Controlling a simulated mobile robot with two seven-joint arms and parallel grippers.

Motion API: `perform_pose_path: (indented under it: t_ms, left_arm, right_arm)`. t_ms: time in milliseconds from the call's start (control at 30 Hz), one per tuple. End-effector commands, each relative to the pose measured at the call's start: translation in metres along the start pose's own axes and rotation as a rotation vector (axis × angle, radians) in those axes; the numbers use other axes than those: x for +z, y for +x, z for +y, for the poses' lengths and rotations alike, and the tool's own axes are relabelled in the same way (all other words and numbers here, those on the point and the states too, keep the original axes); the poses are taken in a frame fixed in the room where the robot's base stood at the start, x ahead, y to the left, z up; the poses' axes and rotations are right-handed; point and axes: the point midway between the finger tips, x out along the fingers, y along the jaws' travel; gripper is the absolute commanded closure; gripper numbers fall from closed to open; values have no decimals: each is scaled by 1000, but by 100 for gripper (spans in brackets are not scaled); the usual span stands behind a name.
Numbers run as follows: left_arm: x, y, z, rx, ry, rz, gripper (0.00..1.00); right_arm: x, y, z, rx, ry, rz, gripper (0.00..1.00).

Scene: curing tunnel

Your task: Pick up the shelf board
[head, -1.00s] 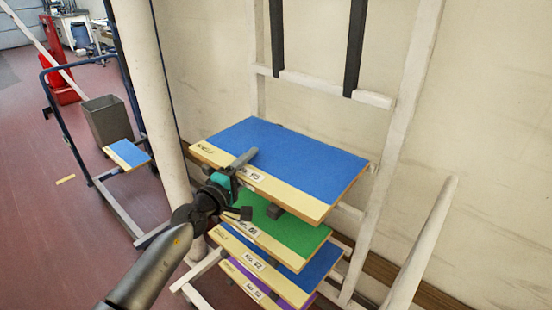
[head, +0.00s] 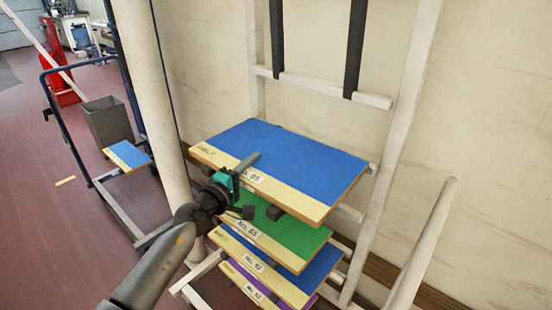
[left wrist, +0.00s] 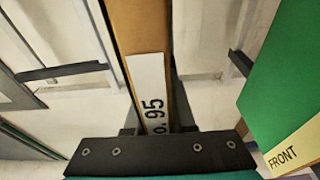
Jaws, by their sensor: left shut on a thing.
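The shelf board (head: 290,155) is the top one on the rack, blue with a cream front strip and a label. My left gripper (head: 250,182) is shut on its front edge, one finger on top and one below, left of the strip's middle. In the left wrist view the board (left wrist: 140,28) shows edge-on between the fingers, its label reading 95. The board looks about level; I cannot tell whether it still rests on its supports. My right gripper is not in view.
Close below are a green board (head: 291,234), another blue board (head: 312,272) and a purple one. White rack posts (head: 400,140) stand behind and right, by the wall. A white column (head: 160,110) is left of the board. A trolley (head: 73,140) and grey bin (head: 108,122) stand farther left.

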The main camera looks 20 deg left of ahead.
Motion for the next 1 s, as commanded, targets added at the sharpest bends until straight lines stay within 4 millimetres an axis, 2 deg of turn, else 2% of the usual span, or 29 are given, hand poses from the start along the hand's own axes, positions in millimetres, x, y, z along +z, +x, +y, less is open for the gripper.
perform_pose_path:
  t_ms: [600,967,1000]
  left_arm:
    - [0,0,1,1,1,1,100]
    - [-1,0,1,2,1,1,100]
    - [-2,1,6,12,-1,4,100]
  right_arm:
    - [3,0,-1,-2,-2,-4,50]
    - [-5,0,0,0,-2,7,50]
    - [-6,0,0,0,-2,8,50]
